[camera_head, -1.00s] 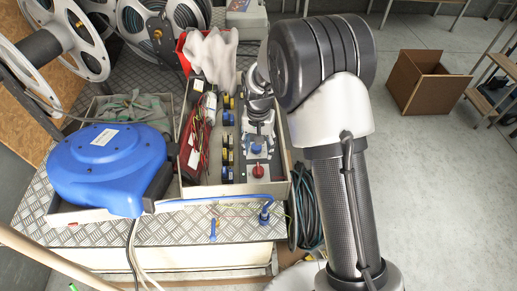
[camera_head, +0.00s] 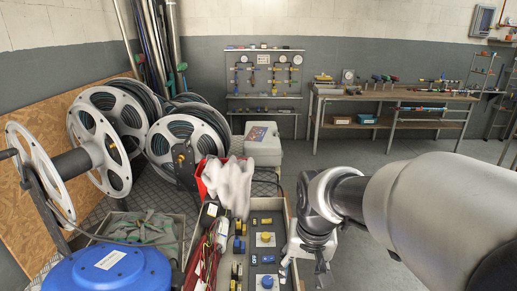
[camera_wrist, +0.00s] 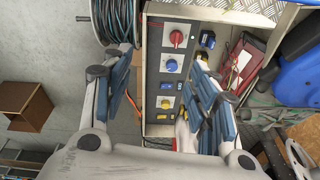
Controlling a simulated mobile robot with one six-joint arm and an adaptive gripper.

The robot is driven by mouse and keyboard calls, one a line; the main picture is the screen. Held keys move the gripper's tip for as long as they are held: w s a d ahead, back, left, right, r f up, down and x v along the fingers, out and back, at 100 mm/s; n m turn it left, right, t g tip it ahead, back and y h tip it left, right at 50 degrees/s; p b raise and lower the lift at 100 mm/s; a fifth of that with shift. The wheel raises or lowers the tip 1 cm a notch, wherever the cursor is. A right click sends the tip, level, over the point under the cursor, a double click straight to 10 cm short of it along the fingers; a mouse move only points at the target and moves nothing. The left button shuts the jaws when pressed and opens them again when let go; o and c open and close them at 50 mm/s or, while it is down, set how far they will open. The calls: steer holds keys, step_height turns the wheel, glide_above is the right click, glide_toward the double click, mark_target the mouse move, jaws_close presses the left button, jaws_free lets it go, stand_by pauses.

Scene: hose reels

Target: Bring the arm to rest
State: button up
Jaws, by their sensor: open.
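My gripper (camera_wrist: 160,68) is open in the wrist view, its two blue-padded fingers spread wide with nothing between them. Below and beyond the fingers is a grey panel with a red knob (camera_wrist: 176,38), a blue knob (camera_wrist: 171,66) and a yellow knob (camera_wrist: 168,104). In the head view my gripper (camera_head: 320,268) hangs at the right edge of the open tray (camera_head: 291,236); its fingertips are partly cut off by the bottom of the picture. My arm reaches in from the right.
A blue hose reel (camera_head: 108,271) is at the lower left, with large grey reels (camera_head: 100,135) behind it. A workbench (camera_head: 390,95) stands at the back wall. A brown box (camera_wrist: 25,104) sits on open floor.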

steer(key=s+d+r+t, duration=0.1)
steer(key=s+d+r, duration=0.1)
steer(key=s, duration=0.7)
steer(key=s+d+r+n+t, duration=0.1)
steer(key=s+d+r, duration=0.1)
steer(key=s, duration=0.7)
steer(key=shift+s+d+r+n, duration=0.3)
steer(key=shift+s+r, duration=0.1)
steer(key=shift+r, duration=0.2)
